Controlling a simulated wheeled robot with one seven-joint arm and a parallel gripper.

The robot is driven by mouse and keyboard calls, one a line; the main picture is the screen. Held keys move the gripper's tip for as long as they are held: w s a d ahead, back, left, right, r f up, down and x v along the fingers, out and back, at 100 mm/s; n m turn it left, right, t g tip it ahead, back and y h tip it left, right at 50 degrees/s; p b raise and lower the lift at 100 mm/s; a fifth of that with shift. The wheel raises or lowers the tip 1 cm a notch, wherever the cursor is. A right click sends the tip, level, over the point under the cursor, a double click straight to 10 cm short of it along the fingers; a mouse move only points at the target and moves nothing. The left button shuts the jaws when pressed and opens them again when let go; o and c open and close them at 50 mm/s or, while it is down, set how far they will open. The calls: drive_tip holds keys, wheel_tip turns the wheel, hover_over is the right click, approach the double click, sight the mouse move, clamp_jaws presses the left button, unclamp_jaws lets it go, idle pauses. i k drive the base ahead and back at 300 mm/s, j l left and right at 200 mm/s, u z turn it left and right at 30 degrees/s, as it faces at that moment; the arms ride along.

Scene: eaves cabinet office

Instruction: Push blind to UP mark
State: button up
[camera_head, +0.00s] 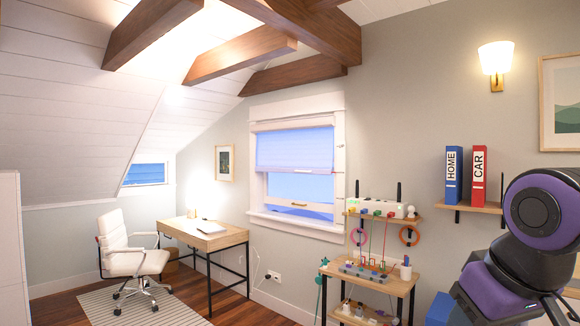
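The blind (295,149) is a pale lavender shade in the white-framed window on the back wall. It covers about the upper half of the opening, and its bottom rail (285,170) lies level across the middle. Bare blue glass shows below it. I cannot make out an UP mark at this size. My arm is folded at the right edge, far from the window. Thin dark parts at its lower end (550,306) may be my gripper, but they are cut off by the frame, and I cannot see whether the fingers are open or shut.
A shelf unit (368,276) with cables and small items stands right of the window. A desk (206,236) and white chair (130,257) stand left. Binders sit on a wall shelf (470,206). Some wooden floor shows between desk and shelf unit.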

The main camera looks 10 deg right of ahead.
sight(287, 164)
drive_tip(key=i+l+z, duration=0.2)
drive_tip(key=i, duration=0.3)
drive_tip(key=i+l+z, duration=0.15)
drive_tip(key=i, duration=0.3)
drive_tip(key=i+l+u, duration=0.1)
drive_tip(key=i+u, duration=0.15)
drive_tip(key=i, duration=0.7)
drive_tip(key=i+u, duration=0.35)
drive_tip(key=i, duration=0.35)
drive_tip(key=i+l+u, duration=0.1)
drive_tip(key=i+u, duration=0.2)
drive_tip(key=i, duration=0.35)
drive_tip(key=i+j+z, duration=0.1)
drive_tip(key=i, duration=0.6)
drive_tip(key=i+l+z, duration=0.1)
drive_tip(key=i+z, duration=0.15)
drive_tip(key=i, duration=0.55)
drive_tip(key=i+l, duration=0.25)
drive_tip(key=i, duration=0.15)
drive_tip(key=j+u, duration=0.05)
